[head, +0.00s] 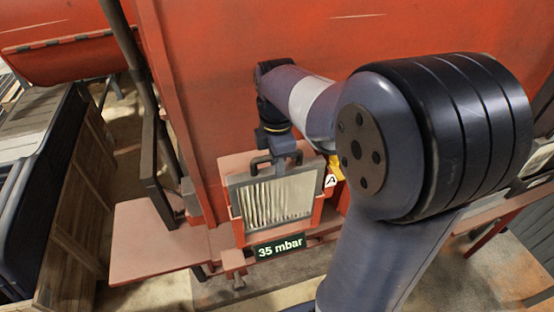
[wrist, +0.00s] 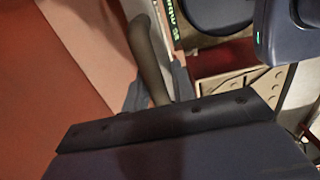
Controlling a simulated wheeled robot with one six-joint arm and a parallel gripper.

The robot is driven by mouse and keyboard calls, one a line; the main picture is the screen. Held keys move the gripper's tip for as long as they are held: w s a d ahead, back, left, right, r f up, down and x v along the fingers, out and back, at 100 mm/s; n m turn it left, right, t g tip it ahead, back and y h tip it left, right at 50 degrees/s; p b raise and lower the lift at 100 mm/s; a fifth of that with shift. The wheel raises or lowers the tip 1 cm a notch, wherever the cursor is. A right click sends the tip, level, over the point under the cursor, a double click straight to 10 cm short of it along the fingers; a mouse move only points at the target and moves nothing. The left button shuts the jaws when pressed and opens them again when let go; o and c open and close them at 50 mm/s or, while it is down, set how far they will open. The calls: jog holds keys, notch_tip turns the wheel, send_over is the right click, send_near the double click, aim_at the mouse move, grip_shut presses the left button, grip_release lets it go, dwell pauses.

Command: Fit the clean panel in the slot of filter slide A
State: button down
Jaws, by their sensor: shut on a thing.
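The panel (head: 275,199) has pale, clean-looking pleats in a grey frame with a dark handle (head: 262,163) on top. In the head view it stands upright at the red holder of filter slide A, marked by a white "A" tag (head: 331,180). I cannot tell how deep it sits in the slot, as the panel hides it. My gripper (head: 278,152) is shut on the handle from above. In the wrist view the dark handle (wrist: 146,58) runs between the grey fingers of my gripper (wrist: 156,92).
A "35 mbar" display (head: 280,247) sits below the panel, and its edge shows in the wrist view (wrist: 174,20). A red wall (head: 230,75) rises close behind. A red shelf (head: 147,238) juts out left. A dark post (head: 140,80) stands left.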

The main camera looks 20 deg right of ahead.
jog(key=shift+f+b, duration=1.1)
jog(key=shift+f, duration=0.6)
jog(key=c, duration=1.1)
grip_release()
notch_tip(320, 180, up, 11)
jog(key=shift+f, duration=0.1)
send_over(277, 193)
jog(key=w, duration=0.1)
jog(key=shift+w+d+f, duration=0.1)
jog(key=shift+f, duration=2.45)
jog(key=shift+w+d+f, duration=0.1)
jog(key=shift+f, duration=2.45)
